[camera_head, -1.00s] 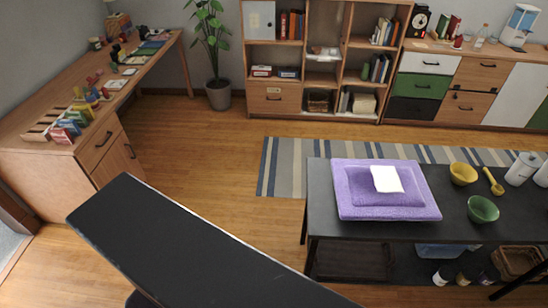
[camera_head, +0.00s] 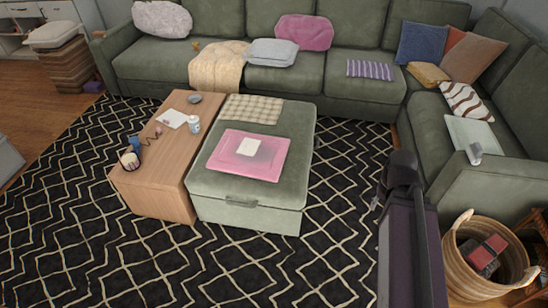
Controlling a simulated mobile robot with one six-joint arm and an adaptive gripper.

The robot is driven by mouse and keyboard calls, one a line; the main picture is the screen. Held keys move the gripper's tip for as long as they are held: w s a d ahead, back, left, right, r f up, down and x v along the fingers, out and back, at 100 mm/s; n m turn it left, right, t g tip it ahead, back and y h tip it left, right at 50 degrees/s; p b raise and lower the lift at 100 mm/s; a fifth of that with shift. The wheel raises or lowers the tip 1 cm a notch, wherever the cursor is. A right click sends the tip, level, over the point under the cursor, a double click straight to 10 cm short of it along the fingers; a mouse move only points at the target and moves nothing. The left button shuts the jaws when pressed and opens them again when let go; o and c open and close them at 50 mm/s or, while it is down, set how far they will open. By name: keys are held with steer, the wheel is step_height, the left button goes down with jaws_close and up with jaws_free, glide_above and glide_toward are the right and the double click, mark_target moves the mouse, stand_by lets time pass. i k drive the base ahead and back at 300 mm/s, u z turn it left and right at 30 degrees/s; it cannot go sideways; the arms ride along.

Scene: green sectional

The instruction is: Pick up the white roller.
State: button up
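A small whitish-grey object (camera_head: 475,153) lies at the front edge of a pale board or cushion (camera_head: 472,134) on the right arm of the green sectional (camera_head: 355,98). It may be the white roller, but it is too small to be sure. A small white item (camera_head: 194,125), perhaps a bottle, stands on the wooden table. My dark arm rises at the lower right, between the ottoman and the right part of the sofa. My gripper's fingers cannot be made out.
A green ottoman (camera_head: 250,207) holds a pink tray (camera_head: 230,170) and a checked cloth (camera_head: 252,108). A wooden table (camera_head: 160,180) adjoins it. A wicker basket (camera_head: 462,275) stands at the lower right. The patterned rug (camera_head: 90,240) is clear in front and at left.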

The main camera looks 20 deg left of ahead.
mark_target(474, 152)
steer(key=u, duration=0.9)
steer(key=k, duration=0.25)
steer(key=u, duration=3.6)
steer(key=k, duration=0.65)
